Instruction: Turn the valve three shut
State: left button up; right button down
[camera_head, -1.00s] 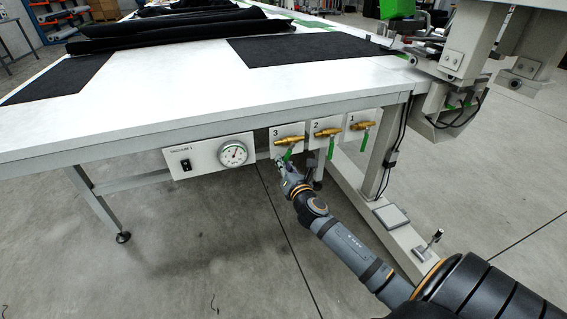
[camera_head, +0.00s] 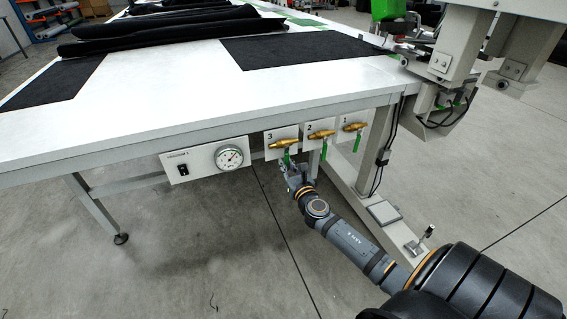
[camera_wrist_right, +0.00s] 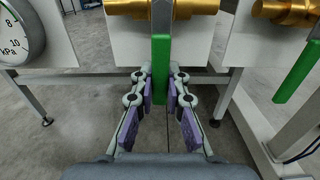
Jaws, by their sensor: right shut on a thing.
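Valve three (camera_head: 282,143) is a brass valve on a white plate marked 3, under the table's front edge. Its green handle (camera_head: 287,158) hangs down, across the brass body. In the right wrist view the brass body (camera_wrist_right: 130,8) is at the top and the green handle (camera_wrist_right: 161,65) hangs between my fingers. My right gripper (camera_head: 288,166) is at the handle's lower part and also shows in the wrist view (camera_wrist_right: 160,88). It is shut on the handle, with one finger on each side. My left gripper is in neither view.
Valve two (camera_head: 319,134) and valve one (camera_head: 352,127) sit close to the right, handles down. A pressure gauge (camera_head: 229,157) and a switch panel (camera_head: 195,166) are to the left. A table leg (camera_head: 375,150) stands to the right. The floor below is open.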

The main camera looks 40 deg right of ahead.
jog(key=c, duration=1.3)
grip_release()
jog(key=v, duration=1.2)
